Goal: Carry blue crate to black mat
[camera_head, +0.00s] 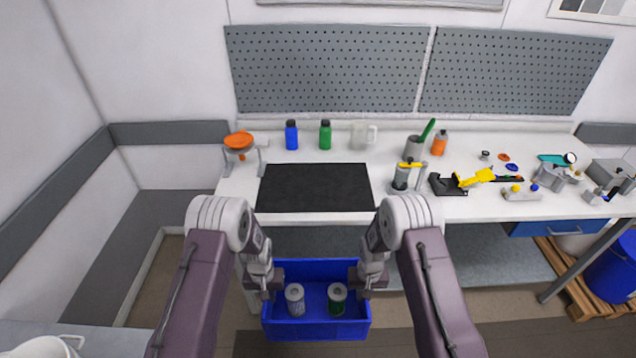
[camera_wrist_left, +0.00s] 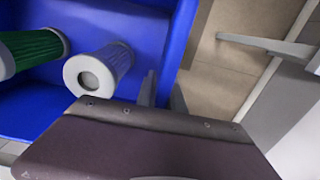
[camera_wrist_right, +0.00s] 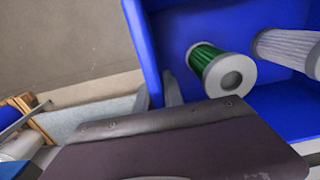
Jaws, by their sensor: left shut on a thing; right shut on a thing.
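The blue crate (camera_head: 316,271) hangs between my two grippers in front of the workbench, below the level of its top. Two cylindrical filters stand in it, a white one (camera_head: 295,300) and a green one (camera_head: 337,299). My left gripper (camera_head: 270,284) is shut on the crate's left wall, and the left wrist view shows the fingers at that wall (camera_wrist_left: 178,60). My right gripper (camera_head: 361,282) is shut on the right wall, which also shows in the right wrist view (camera_wrist_right: 143,50). The black mat (camera_head: 315,187) lies bare on the bench top, beyond the crate.
An orange funnel on a stand (camera_head: 239,143) is left of the mat. A blue bottle (camera_head: 291,135), a green bottle (camera_head: 325,135) and a clear jug (camera_head: 362,135) stand behind it. A grey canister (camera_head: 401,177) and yellow-black tool (camera_head: 476,178) are on the right.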

